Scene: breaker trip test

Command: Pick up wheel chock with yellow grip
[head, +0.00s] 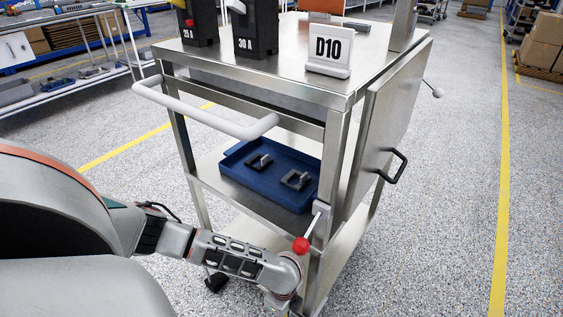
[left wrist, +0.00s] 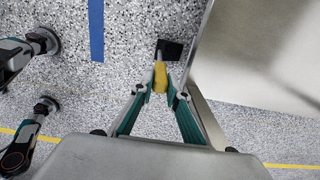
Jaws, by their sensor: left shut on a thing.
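The wheel chock is a black block (left wrist: 171,48) with a yellow grip (left wrist: 160,77), seen in the left wrist view. My left gripper (left wrist: 158,92) is shut on the yellow grip, with a finger on either side. The black block lies beyond the fingertips, over the speckled floor. I cannot tell whether it touches the floor. In the head view my left arm reaches down at the front of the steel cart (head: 262,84), and its gripper and the chock are out of sight there. My right gripper is in neither view.
A grey cart panel (left wrist: 258,45) is close on the right in the left wrist view. A red-knobbed lever (head: 301,245) sticks out near my left arm. A blue tray (head: 235,172) with two dark pieces sits on the cart's middle shelf. The floor right of the cart is clear.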

